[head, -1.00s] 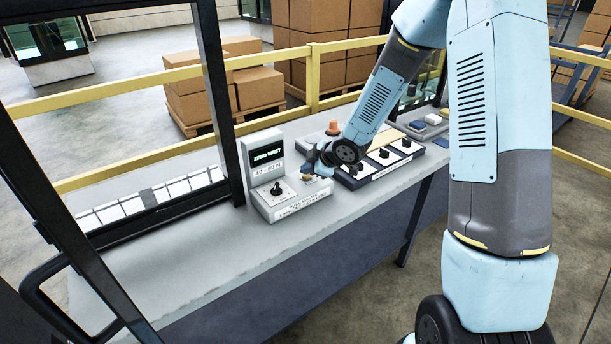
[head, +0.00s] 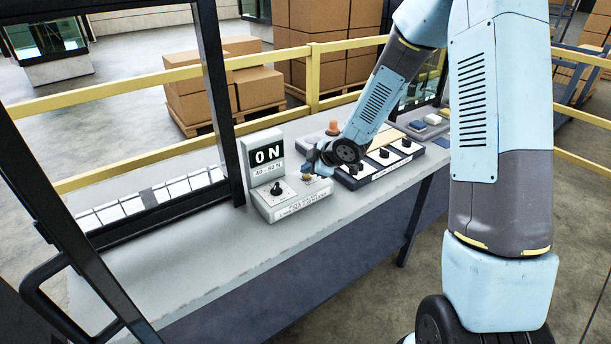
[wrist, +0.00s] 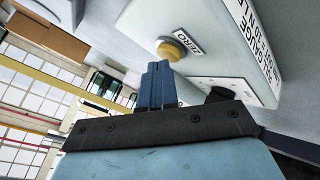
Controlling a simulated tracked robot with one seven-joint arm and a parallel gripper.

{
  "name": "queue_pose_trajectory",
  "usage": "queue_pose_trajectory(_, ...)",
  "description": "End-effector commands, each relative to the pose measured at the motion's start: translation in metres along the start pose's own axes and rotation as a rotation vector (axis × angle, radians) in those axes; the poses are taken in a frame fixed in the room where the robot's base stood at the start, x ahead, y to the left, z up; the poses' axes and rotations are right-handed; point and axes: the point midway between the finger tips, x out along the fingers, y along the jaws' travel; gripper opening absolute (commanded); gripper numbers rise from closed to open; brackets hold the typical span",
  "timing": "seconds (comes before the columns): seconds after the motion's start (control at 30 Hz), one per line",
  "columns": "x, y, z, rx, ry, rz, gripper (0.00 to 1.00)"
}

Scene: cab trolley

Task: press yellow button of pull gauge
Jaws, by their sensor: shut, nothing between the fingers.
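The pull gauge (head: 291,204) is a pale box on the bench with an upright display (head: 266,154) reading "0 N" above a "48 - 80 N" label. A black lever (head: 277,188) stands on its top. Its yellow button (head: 306,177) is on the right of the top; in the wrist view the round yellow button (wrist: 171,49) sits beside a "ZERO" label (wrist: 188,42). My gripper (wrist: 158,68) is shut and empty, its blue fingertips right by the button. I cannot tell whether they touch it. In the head view my gripper (head: 311,165) is small and partly hidden by its wrist.
A dark panel with black knobs (head: 384,154) and an orange knob (head: 333,128) stand close behind and right of my gripper. A black frame post (head: 219,100) rises left of the gauge. The bench front (head: 180,285) is clear.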

Motion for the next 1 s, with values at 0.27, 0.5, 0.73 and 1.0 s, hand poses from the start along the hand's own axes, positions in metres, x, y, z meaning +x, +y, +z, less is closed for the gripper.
queue_pose_trajectory(0.27, -0.009, 0.007, -0.006, -0.001, 0.0, 0.002, 0.0)
queue_pose_trajectory(0.5, -0.009, 0.006, -0.006, -0.001, 0.0, 0.001, 0.0)
queue_pose_trajectory(0.73, -0.015, 0.012, -0.011, -0.001, 0.003, 0.002, 0.0)
queue_pose_trajectory(1.0, -0.031, 0.023, -0.022, 0.0, 0.002, 0.003, 0.0)
